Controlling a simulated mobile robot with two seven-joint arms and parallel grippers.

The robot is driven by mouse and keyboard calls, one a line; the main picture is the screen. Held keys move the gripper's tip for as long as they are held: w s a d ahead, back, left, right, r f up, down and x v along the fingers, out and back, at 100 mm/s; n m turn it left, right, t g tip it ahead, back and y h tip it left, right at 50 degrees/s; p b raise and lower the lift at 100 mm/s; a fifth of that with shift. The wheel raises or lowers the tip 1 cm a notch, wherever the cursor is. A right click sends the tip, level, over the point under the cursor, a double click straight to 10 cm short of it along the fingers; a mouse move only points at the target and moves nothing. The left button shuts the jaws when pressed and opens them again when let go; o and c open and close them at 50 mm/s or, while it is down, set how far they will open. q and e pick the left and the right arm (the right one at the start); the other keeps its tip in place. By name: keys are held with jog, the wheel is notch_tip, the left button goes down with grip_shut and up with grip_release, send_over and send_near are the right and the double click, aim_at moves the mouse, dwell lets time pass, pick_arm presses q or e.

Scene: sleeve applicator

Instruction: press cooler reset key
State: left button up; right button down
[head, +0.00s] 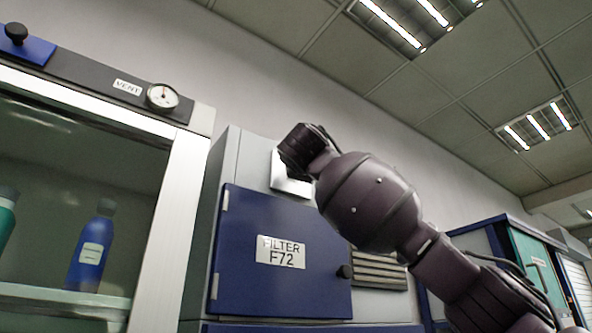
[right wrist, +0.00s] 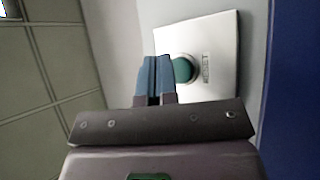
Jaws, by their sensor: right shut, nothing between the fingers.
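The reset key is a round green button (right wrist: 184,70) on a pale metal plate (right wrist: 215,40) lettered RESET in the right wrist view. My right gripper (right wrist: 156,60) is shut and empty, its two blue fingers together. Its tips appear right beside the button and overlap its edge in the picture; I cannot tell whether they touch it. In the head view the plate (head: 284,183) shows on the grey cabinet's upper front, partly behind my right gripper, which hides the button there. My left gripper is not in view.
Below the plate is a blue door (head: 285,222) labelled FILTER F72, with a dark knob (head: 345,271). A vent grille (head: 380,268) is beside it. At left stands a glass-fronted cabinet (head: 172,220) with bottles and a VENT gauge (head: 162,96). Teal and blue cabinets (head: 535,262) stand at right.

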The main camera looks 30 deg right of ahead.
jog(key=shift+w, duration=0.15)
dwell(0.3)
jog(key=shift+w, duration=0.35)
jog(key=shift+w+p, duration=0.3)
jog(key=shift+w, duration=0.05)
dwell(0.8)
jog(key=shift+s, duration=0.1)
jog(key=shift+s+b, duration=0.6)
jog(key=shift+s, duration=0.1)
jog(key=s+b, duration=0.2)
jog(key=s, duration=0.3)
jog(key=shift+d, duration=0.2)
dwell(0.4)
